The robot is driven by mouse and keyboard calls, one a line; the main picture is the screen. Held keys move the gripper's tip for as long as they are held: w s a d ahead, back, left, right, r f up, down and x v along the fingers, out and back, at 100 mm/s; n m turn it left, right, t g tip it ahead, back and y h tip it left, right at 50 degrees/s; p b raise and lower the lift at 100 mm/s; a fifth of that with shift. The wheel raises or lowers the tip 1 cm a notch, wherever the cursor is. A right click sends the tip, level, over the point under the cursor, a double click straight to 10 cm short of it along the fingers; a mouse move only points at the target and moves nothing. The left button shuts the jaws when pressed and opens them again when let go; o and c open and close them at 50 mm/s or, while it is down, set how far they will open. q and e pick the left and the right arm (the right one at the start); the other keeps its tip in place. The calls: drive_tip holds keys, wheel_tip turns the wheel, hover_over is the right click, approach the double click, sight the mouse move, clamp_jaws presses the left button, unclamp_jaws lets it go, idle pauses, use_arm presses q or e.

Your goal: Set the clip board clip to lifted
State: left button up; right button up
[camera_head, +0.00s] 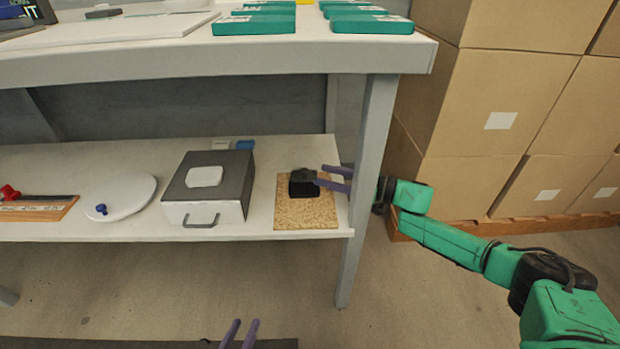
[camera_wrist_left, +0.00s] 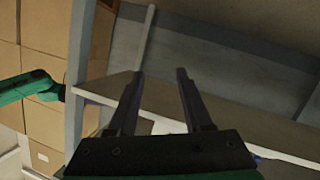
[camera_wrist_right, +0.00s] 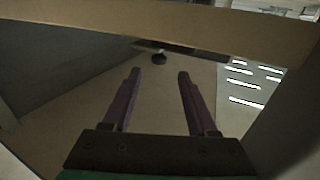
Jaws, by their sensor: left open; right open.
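The clip board (camera_head: 306,213) is a speckled tan board lying on the lower shelf at its right end. Its black clip (camera_head: 302,184) sits near the board's far edge; I cannot tell whether its lever is down or lifted. My right gripper (camera_head: 323,177) reaches in from the right past the table leg. Its purple fingers are open, with tips close at the clip's right side; contact is unclear. The right wrist view shows these fingers (camera_wrist_right: 159,72) apart with nothing between them. My left gripper (camera_head: 240,330) is open and empty, low in front of the shelf.
A grey box with a handle (camera_head: 208,187) stands left of the board, then a white disc with a blue knob (camera_head: 120,196). The table leg (camera_head: 366,190) stands close by my right arm. The tabletop (camera_head: 200,60) overhangs the shelf. Cardboard boxes (camera_head: 500,110) stack at right.

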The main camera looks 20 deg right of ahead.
sight(310, 179)
drive_tip(key=shift+b+x, duration=0.35)
drive_tip(key=shift+x, duration=0.85)
drive_tip(key=x, duration=0.2)
drive_tip(key=shift+w+a+f+b, duration=0.1)
drive_tip(key=shift+w+a+b, duration=0.15)
drive_tip(key=shift+b, duration=0.15)
drive_tip(key=shift+w, duration=0.1)
use_arm(q)
drive_tip(key=w+r+t, duration=0.3)
drive_tip(key=w+r, duration=0.1)
drive_tip(key=r, duration=0.5)
drive_tip(key=w+a+r+t+h, duration=0.1)
drive_tip(key=w+r+t, duration=0.2)
drive_tip(key=w+r, duration=0.2)
wheel_tip(310, 179, up, 4)
drive_tip(key=shift+w+f+m, duration=0.1)
drive_tip(key=shift+w+m, duration=0.15)
drive_tip(key=shift+m, duration=0.15)
use_arm(e)
clamp_jaws()
